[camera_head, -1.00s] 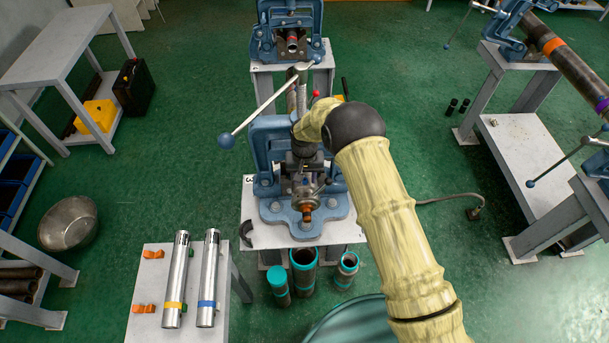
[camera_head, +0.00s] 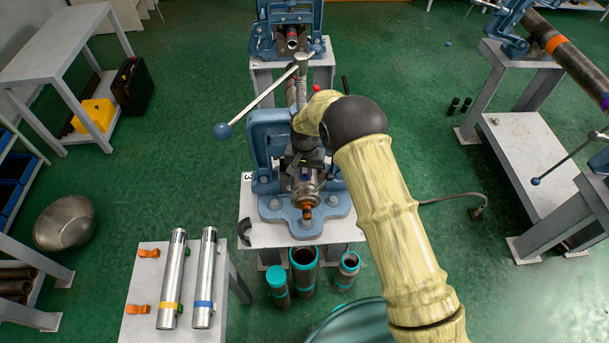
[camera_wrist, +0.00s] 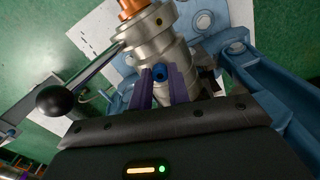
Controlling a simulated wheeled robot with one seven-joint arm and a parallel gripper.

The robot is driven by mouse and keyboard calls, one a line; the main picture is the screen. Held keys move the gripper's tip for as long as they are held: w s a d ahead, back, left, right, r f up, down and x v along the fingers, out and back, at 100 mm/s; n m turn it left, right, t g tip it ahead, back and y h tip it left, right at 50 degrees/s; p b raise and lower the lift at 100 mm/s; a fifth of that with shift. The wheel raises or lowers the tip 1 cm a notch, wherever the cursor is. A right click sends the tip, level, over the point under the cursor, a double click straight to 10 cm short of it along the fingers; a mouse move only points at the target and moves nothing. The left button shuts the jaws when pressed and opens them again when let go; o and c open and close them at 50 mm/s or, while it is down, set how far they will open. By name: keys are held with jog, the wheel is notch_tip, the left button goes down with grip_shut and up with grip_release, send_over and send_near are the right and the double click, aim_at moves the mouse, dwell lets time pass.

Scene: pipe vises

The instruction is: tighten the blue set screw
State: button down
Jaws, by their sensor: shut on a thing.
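The blue set screw (camera_wrist: 160,73) sits in the side of a silver metal collar (camera_wrist: 158,45) in the wrist view. The two purple fingers of my gripper (camera_wrist: 161,84) stand either side of the screw's head and are shut on it. The collar also shows in the head view (camera_head: 306,189), on the pipe clamped in the blue vise (camera_head: 268,150). An orange tip (camera_head: 307,211) sticks out of the collar's front end. In the head view my wrist and the vise hide the screw and fingertips.
The vise's long handle with a blue ball (camera_head: 222,131) rises beside my arm. In the wrist view a black ball lever (camera_wrist: 54,101) is close to my gripper's left. Two silver tubes (camera_head: 202,280) lie on a grey bench at lower left.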

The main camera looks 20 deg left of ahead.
aim_at(305, 175)
jog(key=c, duration=1.3)
grip_release()
notch_tip(305, 175, up, 18)
jog(key=b, duration=0.5)
jog(key=shift+f, duration=0.25)
